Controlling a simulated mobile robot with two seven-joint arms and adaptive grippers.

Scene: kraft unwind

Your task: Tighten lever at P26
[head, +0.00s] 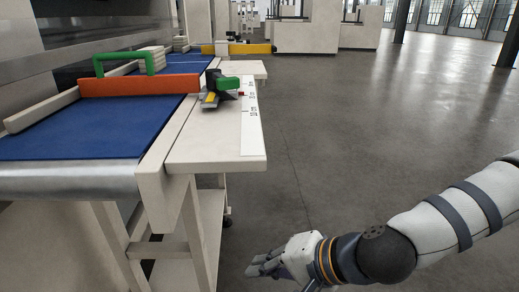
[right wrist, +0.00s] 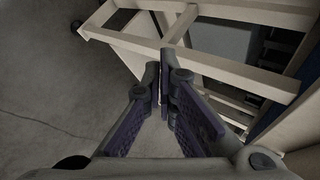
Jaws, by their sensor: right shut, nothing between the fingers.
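In the head view, a dark clamp with a green lever (head: 228,83) sits on the side rail of the table, at the right end of an orange bar (head: 140,85). A small yellow part shows at the clamp's near side. A white scale strip (head: 252,115) with black marks runs along the rail's right edge; its numbers are too small to read surely. My right gripper (head: 262,268) is low in front of the table, apart from the clamp. In the right wrist view its fingers (right wrist: 160,92) are together and empty. My left gripper does not show.
A blue belt surface (head: 80,135) lies left of the rail, with a metal roller (head: 70,180) at its near end. A green handle (head: 123,62) stands on the orange bar. A yellow bar (head: 245,48) lies farther back. Open grey floor (head: 350,130) extends to the right.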

